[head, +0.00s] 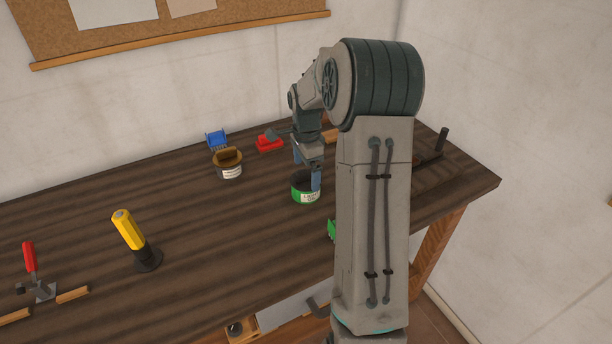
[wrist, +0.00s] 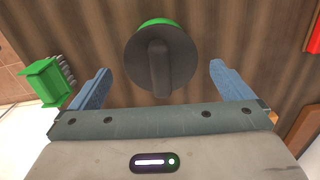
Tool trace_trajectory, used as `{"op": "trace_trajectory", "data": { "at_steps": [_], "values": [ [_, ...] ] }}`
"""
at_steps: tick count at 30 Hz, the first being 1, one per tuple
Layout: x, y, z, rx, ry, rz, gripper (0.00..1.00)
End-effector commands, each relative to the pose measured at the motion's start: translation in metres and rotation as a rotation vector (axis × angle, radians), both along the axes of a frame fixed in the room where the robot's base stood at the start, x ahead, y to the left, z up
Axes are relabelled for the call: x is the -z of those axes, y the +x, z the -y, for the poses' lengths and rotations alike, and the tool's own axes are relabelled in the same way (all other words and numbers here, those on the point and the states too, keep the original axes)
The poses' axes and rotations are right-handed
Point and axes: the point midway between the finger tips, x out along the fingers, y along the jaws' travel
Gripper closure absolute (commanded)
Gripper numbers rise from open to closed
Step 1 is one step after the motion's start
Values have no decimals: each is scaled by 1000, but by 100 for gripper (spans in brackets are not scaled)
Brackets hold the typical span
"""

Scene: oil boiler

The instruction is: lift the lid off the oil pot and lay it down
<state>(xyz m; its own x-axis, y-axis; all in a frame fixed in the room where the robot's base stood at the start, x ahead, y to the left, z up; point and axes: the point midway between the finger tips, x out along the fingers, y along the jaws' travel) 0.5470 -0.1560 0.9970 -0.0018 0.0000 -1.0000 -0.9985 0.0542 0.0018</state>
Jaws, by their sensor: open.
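A green pot (head: 306,195) with a pale label stands upright on the workbench. In the wrist view its round dark lid (wrist: 137,65) with a raised bar handle covers nearly all of it, and a green rim (wrist: 157,21) shows at the far edge. My gripper (head: 307,168) is above and around the top of this pot. In the wrist view my gripper (wrist: 160,72) is open, with a blue finger on each side of the lid and visible gaps between. The handle stands between the fingers. In the head view a finger partly hides the lid.
A second pot (head: 229,170) with a brown lid stands to the left. Behind are a blue item (head: 217,140) and a red item (head: 268,144). A green bristled block (wrist: 45,80) is near the bench edge. A yellow-handled tool (head: 128,229) and a red-handled clamp (head: 30,258) are left.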

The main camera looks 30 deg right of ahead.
Motion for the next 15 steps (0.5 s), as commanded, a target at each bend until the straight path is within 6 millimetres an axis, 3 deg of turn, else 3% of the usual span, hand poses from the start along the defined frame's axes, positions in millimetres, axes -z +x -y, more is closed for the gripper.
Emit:
{"op": "trace_trajectory", "data": {
  "at_steps": [4, 11, 15],
  "values": [
    [14, 1, -1, -2, 1, 0, 0],
    [16, 1, -1, -2, 0, 2, 0],
    [16, 1, -1, -2, 0, 2, 33]
  ]
}}
